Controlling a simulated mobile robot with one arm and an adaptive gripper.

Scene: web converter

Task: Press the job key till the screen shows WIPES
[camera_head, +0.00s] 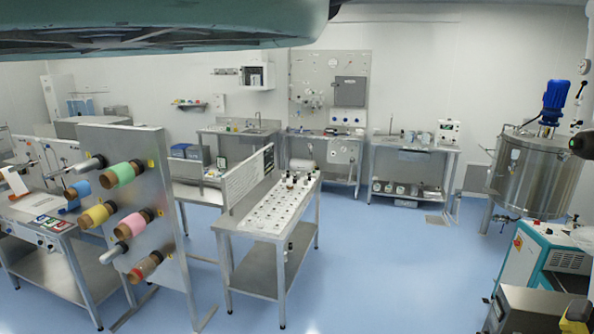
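I cannot pick out a job key or a readable screen in the head view. The converter stand is a grey upright panel (160,190) at left, carrying several coloured rolls, including a green roll (123,174), a yellow roll (97,215) and a pink roll (134,222). To its left is a bench (52,272) with a white web and small coloured keys or labels (50,222) on its front, too small to read. My gripper is not in view; a large teal part, seemingly my own arm, crosses the top left.
A steel table (250,226) with small items stands in the middle. Benches (415,147) line the back wall. A steel tank (530,172) with a blue motor stands at right, and a teal-and-white machine (540,262) at lower right. Blue floor (400,270) is clear between.

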